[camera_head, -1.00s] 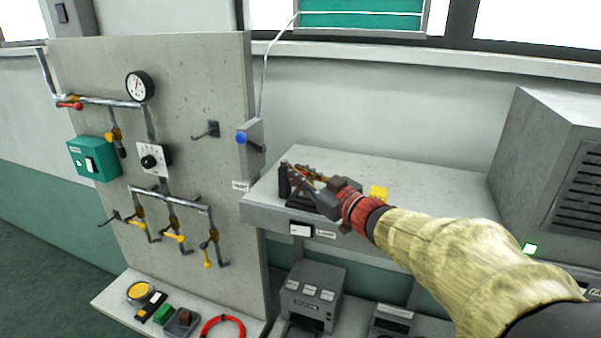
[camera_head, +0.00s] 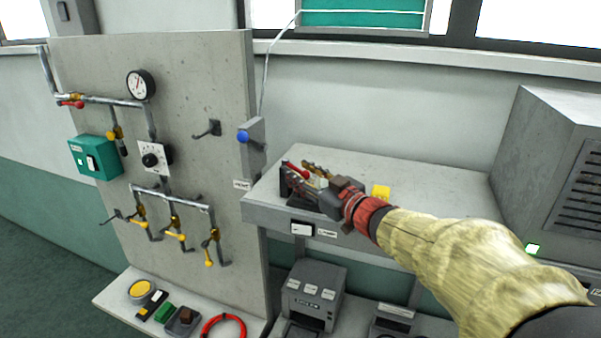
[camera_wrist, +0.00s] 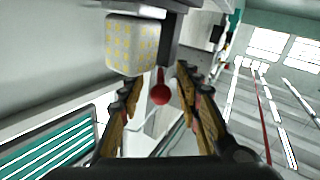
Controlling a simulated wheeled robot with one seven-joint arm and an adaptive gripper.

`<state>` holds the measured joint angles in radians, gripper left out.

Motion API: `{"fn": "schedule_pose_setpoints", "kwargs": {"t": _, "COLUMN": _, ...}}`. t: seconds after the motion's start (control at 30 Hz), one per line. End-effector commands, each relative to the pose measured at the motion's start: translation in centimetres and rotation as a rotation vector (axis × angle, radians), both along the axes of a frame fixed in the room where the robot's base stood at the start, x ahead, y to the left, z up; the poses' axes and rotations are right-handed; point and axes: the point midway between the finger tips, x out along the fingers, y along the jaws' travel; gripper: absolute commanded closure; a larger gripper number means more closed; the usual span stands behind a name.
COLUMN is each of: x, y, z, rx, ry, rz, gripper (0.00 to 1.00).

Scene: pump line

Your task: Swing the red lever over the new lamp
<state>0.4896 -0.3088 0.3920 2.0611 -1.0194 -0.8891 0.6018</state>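The red lever ends in a round red knob (camera_wrist: 160,94) that hangs between my fingers in the wrist view. In the head view a bit of red lever (camera_head: 295,166) shows by a dark bracket (camera_head: 284,182) on the shelf. A pale block with yellow dots (camera_wrist: 132,45), seemingly the lamp, is beside the lever in the wrist view; it is mostly hidden by my gripper in the head view. My gripper (camera_wrist: 158,82) is open, its fingers on either side of the knob with gaps visible. In the head view my gripper (camera_head: 312,176) is over the shelf's left end.
The grey shelf (camera_head: 430,190) is clear towards the right, with a yellow piece (camera_head: 380,192) behind my wrist. A pipe panel (camera_head: 190,80) stands at left, with a blue-knobbed box (camera_head: 252,138) on its edge. A grey cabinet (camera_head: 540,140) stands at right.

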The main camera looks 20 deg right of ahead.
Motion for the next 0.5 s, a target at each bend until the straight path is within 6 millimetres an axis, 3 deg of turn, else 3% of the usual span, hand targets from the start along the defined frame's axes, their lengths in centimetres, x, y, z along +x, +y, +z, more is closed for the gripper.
{"fn": "schedule_pose_setpoints", "kwargs": {"t": 0.5, "x": -8.9, "y": -2.3, "z": 0.0, "rx": -0.002, "ry": 0.000, "rz": -0.005, "gripper": 0.66}}
